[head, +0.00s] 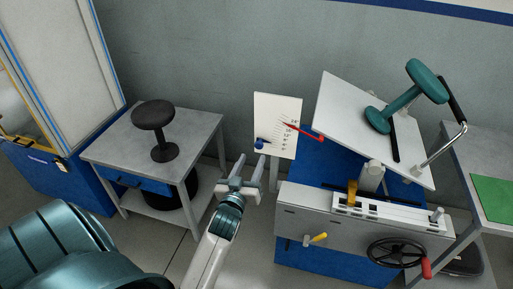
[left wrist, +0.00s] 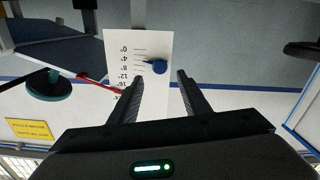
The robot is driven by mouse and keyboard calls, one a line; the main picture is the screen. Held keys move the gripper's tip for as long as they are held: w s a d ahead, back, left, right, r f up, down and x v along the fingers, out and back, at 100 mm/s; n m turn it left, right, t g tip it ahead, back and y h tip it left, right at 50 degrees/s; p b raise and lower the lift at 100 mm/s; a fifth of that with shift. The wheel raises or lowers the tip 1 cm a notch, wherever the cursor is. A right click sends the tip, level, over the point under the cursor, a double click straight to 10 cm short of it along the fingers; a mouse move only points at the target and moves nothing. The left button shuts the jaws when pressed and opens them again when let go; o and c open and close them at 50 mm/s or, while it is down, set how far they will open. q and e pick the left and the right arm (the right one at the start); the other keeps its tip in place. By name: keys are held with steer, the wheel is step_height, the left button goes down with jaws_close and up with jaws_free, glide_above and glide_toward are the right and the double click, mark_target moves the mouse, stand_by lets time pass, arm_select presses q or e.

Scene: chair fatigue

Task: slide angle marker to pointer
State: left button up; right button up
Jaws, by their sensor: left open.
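The angle scale board (head: 286,104) is a white upright panel with degree marks, also in the left wrist view (left wrist: 118,46). The blue angle marker (head: 259,143) sits low on its left side; in the left wrist view the marker (left wrist: 157,67) shows near the low-degree lines. The red pointer (head: 306,133) reaches across the board's right edge toward the higher marks, and also shows in the left wrist view (left wrist: 98,84). My left gripper (head: 250,160) is open and empty just in front of the board's lower left, its fingers (left wrist: 160,77) apart from the marker. My right gripper is not in view.
The test machine (head: 300,205) stands right of the board, with a tilted white plate (head: 345,100) bearing a teal stool (head: 395,98). A black handwheel (head: 393,252) is on its front. A grey table (head: 110,145) with a dark stool (head: 154,116) stands left.

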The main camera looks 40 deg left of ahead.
mark_target(258, 146)
arm_select(q)
steer(key=x, duration=0.5)
steer(key=shift+w+p, duration=0.15)
steer(key=shift+p, duration=0.25)
steer(key=shift+w+a, duration=0.3)
steer(key=shift+w, duration=0.25)
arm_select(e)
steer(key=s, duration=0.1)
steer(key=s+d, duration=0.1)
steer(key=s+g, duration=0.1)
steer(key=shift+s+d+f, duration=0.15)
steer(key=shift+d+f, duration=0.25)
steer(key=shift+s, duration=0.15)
arm_select(q)
jaws_close()
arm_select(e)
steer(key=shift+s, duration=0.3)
